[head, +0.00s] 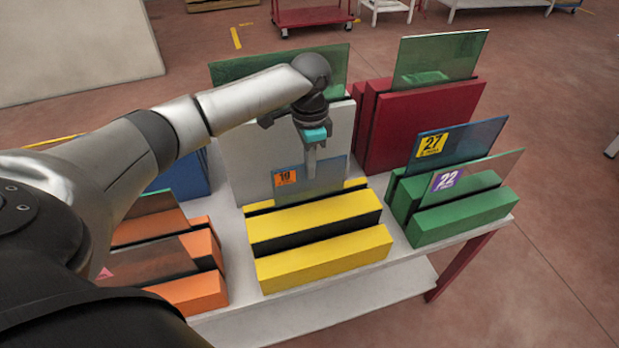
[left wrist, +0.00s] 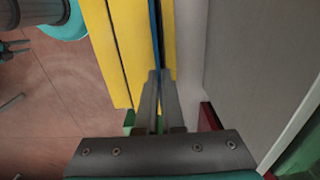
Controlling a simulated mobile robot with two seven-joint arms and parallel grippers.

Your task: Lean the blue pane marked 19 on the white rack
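The blue pane marked 19 (head: 325,182) stands upright in the back slot of the yellow rack (head: 315,222). It has an orange label at its upper left. My left gripper (head: 311,168) reaches down over its top edge, fingers on either side of it. In the left wrist view the pane's thin blue edge (left wrist: 155,25) runs between the close-set fingertips (left wrist: 159,74), which look shut on it. The white rack (head: 240,150) is directly behind the yellow one, with a green-tinted pane (head: 235,70) behind its front face. My right gripper is not identifiable in either view.
The green rack (head: 465,218) at right holds panes marked 27 (head: 455,145) and 22 (head: 490,170). The red rack (head: 425,120) behind it holds a green pane (head: 440,58). An orange rack (head: 195,292) and a blue rack (head: 190,178) stand at left, partly hidden by my arm.

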